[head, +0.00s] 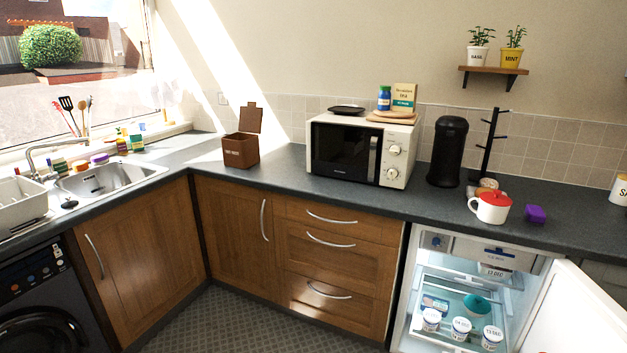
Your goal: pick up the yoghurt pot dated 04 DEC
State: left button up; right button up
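Several white yoghurt pots stand in the open fridge (408,335) at the bottom right. On the lower shelf are a left pot (431,319), a middle pot (460,328) and a right pot (492,338). All three have dark print that is too small to read for certain; the middle one seems to end in DEC. Another pot (492,270) sits higher, under the fridge's top part, and its label looks like 13 DEC. I cannot tell which pot reads 04 DEC. Neither of my grippers is in view.
The fridge door (575,315) stands open to the right. A teal bowl (476,304) and a small packet (434,303) sit behind the lower pots. The floor (235,325) at left is clear.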

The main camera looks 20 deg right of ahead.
aim_at(461, 327)
jog(key=k+l, duration=0.15)
jog(key=l, duration=0.45)
jog(key=k+l, duration=0.15)
jog(key=l, duration=0.5)
jog(key=k+l, duration=0.1)
jog(key=l, duration=0.5)
jog(key=k+l, duration=0.15)
jog(key=l, duration=0.5)
jog(key=k+l, duration=0.15)
jog(key=l, duration=0.45)
jog(key=k+l, duration=0.15)
jog(key=l, duration=0.5)
jog(key=k+l, duration=0.15)
jog(key=l, duration=0.45)
jog(key=k+l, duration=0.1)
jog(key=l, duration=0.55)
